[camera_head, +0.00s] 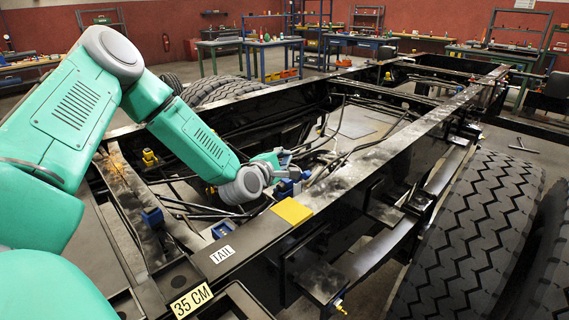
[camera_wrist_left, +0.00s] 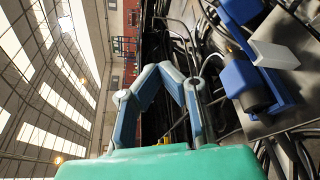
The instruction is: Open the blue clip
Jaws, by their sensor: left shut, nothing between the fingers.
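A blue clip (camera_head: 287,187) sits on the inner side of the black chassis rail, right beside my left gripper (camera_head: 284,160). In the left wrist view the blue clip (camera_wrist_left: 243,82) is large at the right, with a pale grey plate on it. My left gripper also shows in the left wrist view (camera_wrist_left: 166,68), its fingers meeting at the tips with nothing between them. The fingertips are to the left of the clip there and look apart from it. The clip's far side is partly hidden by the gripper in the head view. My right gripper is not in view.
Another blue clip (camera_head: 152,217) and a blue part (camera_head: 222,229) sit on the frame at lower left. A yellow plate (camera_head: 292,211) lies on the rail. Dark cables (camera_head: 335,150) run inside the frame. Large tyres (camera_head: 470,240) stand at right.

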